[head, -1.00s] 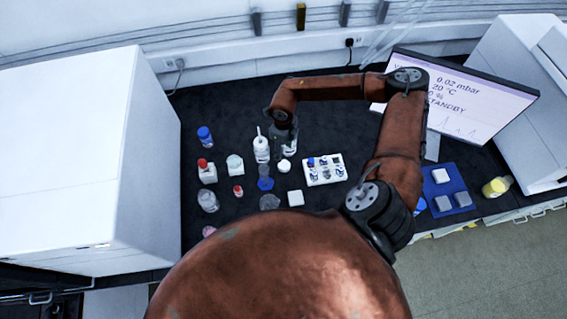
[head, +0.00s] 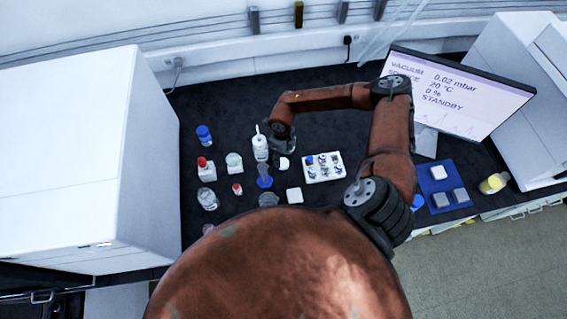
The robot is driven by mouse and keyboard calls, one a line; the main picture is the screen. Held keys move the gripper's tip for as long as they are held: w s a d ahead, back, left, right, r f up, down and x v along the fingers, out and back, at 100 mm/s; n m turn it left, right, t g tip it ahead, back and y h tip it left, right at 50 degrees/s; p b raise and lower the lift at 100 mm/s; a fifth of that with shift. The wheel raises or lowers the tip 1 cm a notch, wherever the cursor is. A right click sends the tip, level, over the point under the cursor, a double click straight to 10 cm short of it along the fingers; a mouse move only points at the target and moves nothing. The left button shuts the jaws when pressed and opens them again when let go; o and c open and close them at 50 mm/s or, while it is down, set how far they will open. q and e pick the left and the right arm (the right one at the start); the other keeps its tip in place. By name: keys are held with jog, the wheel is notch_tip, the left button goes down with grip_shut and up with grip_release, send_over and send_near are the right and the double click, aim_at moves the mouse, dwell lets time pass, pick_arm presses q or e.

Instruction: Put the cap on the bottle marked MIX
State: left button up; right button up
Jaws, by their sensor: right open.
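My right gripper (head: 283,148) points down over the dark bench and partly covers a small white round cap-like piece (head: 285,164). Its fingers are hard to make out, but it is open, and I cannot tell whether it touches the piece. A white bottle with a thin spout (head: 260,148) stands just left of it. Other bottles include a blue-capped one (head: 204,135), a red-capped one (head: 206,170), a white-topped one (head: 234,163) and a clear one (head: 208,200). No label is readable, so I cannot tell which is marked MIX. My left gripper is out of view.
A white rack with small items (head: 323,167) is right of the gripper. A white square block (head: 294,195) and a blue piece (head: 264,181) lie nearer. A monitor (head: 452,95) and a blue tray (head: 457,202) are at right; a white cabinet (head: 70,165) is left.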

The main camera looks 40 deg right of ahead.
aim_at(283, 163)
jog(key=shift+s+d+f, duration=0.1)
jog(key=shift+f, duration=1.1)
jog(key=shift+s+d+f, duration=0.1)
jog(key=shift+f, duration=1.05)
jog(key=shift+c, duration=0.4)
jog(key=c, duration=0.6)
jog(key=shift+r, duration=0.55)
notch_tip(283, 163, up, 2)
jog(key=shift+r, duration=0.15)
jog(key=s+a+r+b, duration=0.1)
jog(key=s+a+r, duration=0.6)
jog(key=s, duration=0.5)
notch_tip(283, 163, up, 3)
jog(key=shift+f, duration=0.2)
